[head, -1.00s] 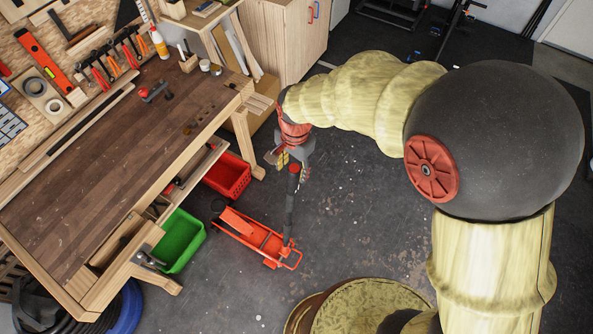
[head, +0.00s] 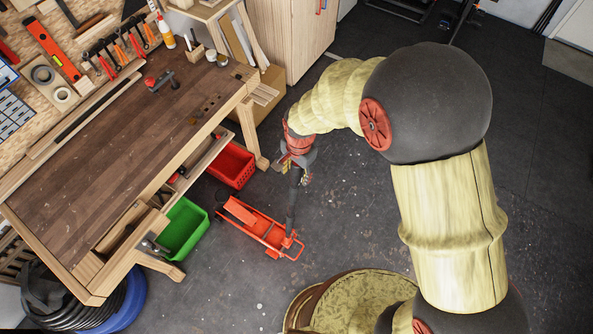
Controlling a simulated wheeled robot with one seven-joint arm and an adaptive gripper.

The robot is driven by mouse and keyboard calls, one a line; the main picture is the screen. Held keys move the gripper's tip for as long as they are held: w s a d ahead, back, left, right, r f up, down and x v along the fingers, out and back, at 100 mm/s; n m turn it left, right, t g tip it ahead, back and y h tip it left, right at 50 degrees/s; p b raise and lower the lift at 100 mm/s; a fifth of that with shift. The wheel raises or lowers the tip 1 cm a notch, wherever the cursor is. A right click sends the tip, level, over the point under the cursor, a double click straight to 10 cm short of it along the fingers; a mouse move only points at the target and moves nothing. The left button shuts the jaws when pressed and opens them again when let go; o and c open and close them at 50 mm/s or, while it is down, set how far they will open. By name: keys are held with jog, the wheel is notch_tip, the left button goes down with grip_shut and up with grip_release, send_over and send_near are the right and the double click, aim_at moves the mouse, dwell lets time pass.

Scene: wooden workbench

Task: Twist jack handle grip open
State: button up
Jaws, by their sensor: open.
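The red floor jack (head: 258,228) stands on the dark floor to the right of the workbench. Its dark handle (head: 291,208) rises from the jack's front end toward my gripper. My gripper (head: 295,171) is open and points down at the upper end of the handle. The handle's grip is largely hidden by the gripper, and I cannot tell whether the fingers touch it.
The wooden workbench (head: 110,170) fills the left side. A red crate (head: 231,165) and a green bin (head: 183,229) sit under its edge. A cardboard box (head: 268,95) stands behind.

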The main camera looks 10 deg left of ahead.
jog(key=shift+c, duration=1)
jog(key=c, duration=1)
jog(key=shift+o, duration=0.2)
